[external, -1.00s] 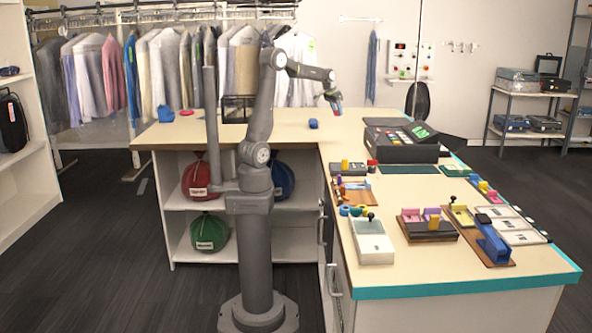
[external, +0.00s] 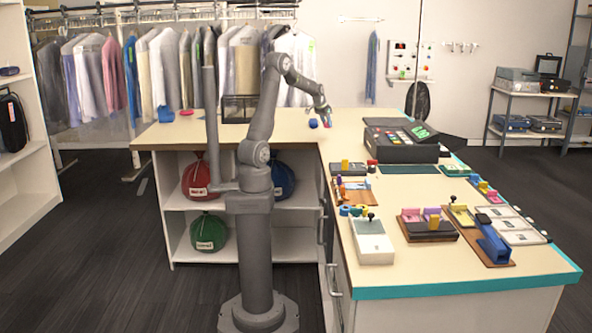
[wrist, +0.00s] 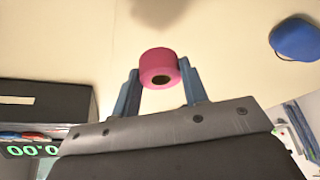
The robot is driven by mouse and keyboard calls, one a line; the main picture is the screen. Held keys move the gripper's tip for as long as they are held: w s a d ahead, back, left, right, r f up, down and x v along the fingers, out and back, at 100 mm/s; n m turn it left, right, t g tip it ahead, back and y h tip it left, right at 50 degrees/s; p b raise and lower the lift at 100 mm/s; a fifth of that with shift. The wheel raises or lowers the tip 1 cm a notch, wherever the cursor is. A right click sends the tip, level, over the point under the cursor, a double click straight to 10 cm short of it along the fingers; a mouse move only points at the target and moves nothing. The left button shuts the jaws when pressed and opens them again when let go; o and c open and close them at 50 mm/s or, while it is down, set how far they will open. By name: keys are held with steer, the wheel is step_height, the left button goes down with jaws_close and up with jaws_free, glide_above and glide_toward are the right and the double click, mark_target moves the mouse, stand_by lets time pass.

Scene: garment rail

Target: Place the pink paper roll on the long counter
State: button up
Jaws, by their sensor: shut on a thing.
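The pink paper roll (wrist: 158,64) is between the two blue-grey fingers of my gripper (wrist: 160,88) in the wrist view. The gripper is shut on it, and the roll's dark core hole faces the camera. In the external view my gripper (external: 327,117) hangs low over the cream counter (external: 282,132), near where its back and right stretches meet. The roll is barely visible there. In the wrist view bare cream counter top lies beyond the roll. I cannot tell whether the roll touches it.
A blue object (external: 313,123) sits on the counter close to my gripper, and at the upper right in the wrist view (wrist: 296,39). A black cash register (external: 400,143) stands to the right. Several small items crowd the right stretch.

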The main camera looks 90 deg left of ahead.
glide_above(324, 137)
steer(key=s, duration=0.1)
step_height(324, 137, down, 3)
steer(key=shift+a+r, duration=0.1)
steer(key=shift+f, duration=2)
steer(key=shift+f, duration=0.1)
steer(key=o, duration=1)
steer(key=shift+c, duration=0.2)
steer(key=v, duration=1.2)
steer(key=shift+a, duration=0.1)
